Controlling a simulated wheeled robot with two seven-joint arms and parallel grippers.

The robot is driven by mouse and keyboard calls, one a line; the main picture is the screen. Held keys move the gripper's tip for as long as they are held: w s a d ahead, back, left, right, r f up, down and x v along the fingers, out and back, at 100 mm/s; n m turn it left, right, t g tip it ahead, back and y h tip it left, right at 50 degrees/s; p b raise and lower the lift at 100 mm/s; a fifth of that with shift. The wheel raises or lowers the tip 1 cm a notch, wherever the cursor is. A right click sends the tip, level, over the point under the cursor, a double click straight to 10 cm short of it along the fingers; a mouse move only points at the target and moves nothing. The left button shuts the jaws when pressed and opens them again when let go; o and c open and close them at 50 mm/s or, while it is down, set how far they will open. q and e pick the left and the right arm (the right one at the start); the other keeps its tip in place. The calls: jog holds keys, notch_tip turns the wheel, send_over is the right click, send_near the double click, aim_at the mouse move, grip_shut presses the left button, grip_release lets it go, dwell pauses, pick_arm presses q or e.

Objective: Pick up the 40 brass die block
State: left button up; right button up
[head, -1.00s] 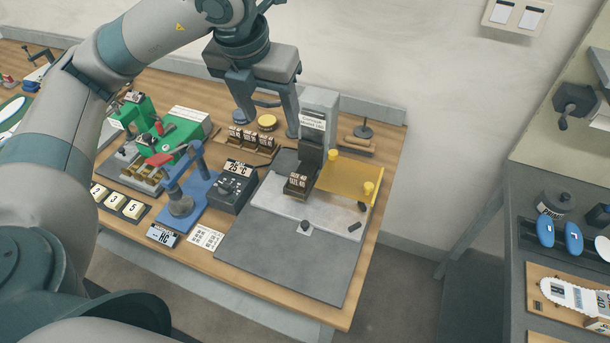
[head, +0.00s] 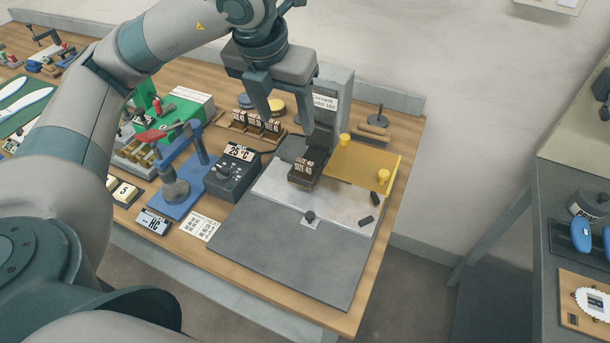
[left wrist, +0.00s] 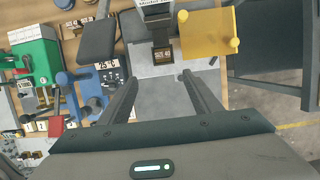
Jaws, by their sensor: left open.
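The size 40 brass die block (head: 304,172) has a dark top with pale "SIZE 40" lettering. It sits on the light metal plate in front of the grey press column. In the left wrist view the block (left wrist: 163,55) lies beyond the fingertips, between their lines. My left gripper (head: 290,118) is open and empty, above and behind the block in the head view, with its fingers pointing down. It is apart from the block. My right gripper is not in view.
A yellow plate with knobs (head: 362,168) stands right beside the block. The grey press column (head: 334,95) rises behind. Several other die blocks (head: 254,124) sit in a wooden rack to the left. A blue hand press (head: 178,188) and a dark temperature box (head: 231,172) stand left. The front grey mat (head: 275,250) is clear.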

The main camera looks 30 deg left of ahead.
pick_arm(q)
jog(key=shift+f, duration=0.1)
dwell(0.3)
jog(key=p, duration=0.3)
send_over(304, 162)
jog(key=s, duration=0.2)
jog(key=f, duration=1.1)
jog(key=shift+s+a+f, duration=0.2)
jog(key=shift+a+f, duration=0.05)
jog(key=shift+w+d+f+p, duration=0.1)
jog(key=shift+w+f+p, duration=0.2)
jog(key=shift+p, duration=0.4)
jog(key=x, duration=0.1)
jog(key=p+x, duration=0.2)
jog(key=shift+w+d+f, duration=0.15)
jog(key=shift+d+f, duration=0.15)
jog(key=shift+w+f, duration=0.1)
jog(key=shift+f, duration=0.25)
jog(key=shift+c, duration=0.6)
